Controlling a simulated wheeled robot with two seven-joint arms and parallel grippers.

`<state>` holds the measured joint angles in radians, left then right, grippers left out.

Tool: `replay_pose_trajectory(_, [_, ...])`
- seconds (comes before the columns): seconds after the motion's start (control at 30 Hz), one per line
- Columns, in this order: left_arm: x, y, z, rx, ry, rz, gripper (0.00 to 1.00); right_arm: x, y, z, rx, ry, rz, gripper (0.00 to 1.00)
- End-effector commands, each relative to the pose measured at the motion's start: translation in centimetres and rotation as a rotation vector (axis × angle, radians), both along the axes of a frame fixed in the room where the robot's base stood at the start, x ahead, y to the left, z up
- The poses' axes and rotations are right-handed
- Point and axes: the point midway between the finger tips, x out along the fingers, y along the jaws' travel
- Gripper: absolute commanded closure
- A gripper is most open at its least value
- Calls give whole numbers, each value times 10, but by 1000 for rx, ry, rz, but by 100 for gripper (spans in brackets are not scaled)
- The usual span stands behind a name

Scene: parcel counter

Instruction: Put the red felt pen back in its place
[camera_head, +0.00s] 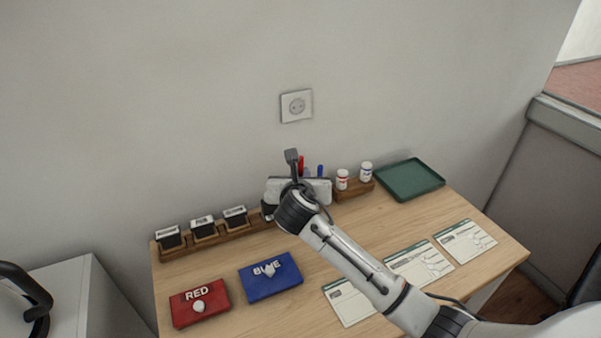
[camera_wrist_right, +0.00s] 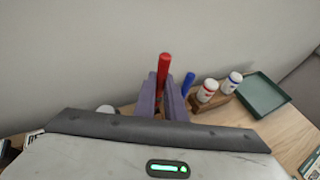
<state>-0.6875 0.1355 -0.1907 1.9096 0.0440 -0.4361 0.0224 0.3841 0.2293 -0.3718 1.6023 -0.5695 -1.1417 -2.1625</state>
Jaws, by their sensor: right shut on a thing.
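The red felt pen (camera_wrist_right: 163,68) stands upright between the two purple fingers of my right gripper (camera_wrist_right: 163,92) in the right wrist view. The gripper is shut on it, and the pen's top sticks out above the fingertips. In the head view the red pen (camera_head: 301,161) shows as a small red tip behind my right gripper (camera_head: 305,173). A blue pen (camera_wrist_right: 188,84) stands just right of the fingers, apart from them; it also shows in the head view (camera_head: 320,170). The pens' lower ends and whatever holds them are hidden by my gripper. My left gripper is not in view.
A wooden rack with stamps (camera_head: 202,228) stands left of my gripper. Bottles (camera_head: 342,180) in a wooden block and a green tray (camera_head: 411,179) are to the right. Red (camera_head: 199,303) and blue (camera_head: 270,277) ink pads and paper forms (camera_head: 465,241) lie in front. The wall is close behind.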

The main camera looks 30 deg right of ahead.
Motion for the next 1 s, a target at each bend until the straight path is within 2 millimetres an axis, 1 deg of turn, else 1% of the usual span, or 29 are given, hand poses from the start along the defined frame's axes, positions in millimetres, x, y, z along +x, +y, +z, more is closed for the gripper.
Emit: replay_pose_trajectory(1.0, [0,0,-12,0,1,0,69,0,0,-32,-2,1,1,100])
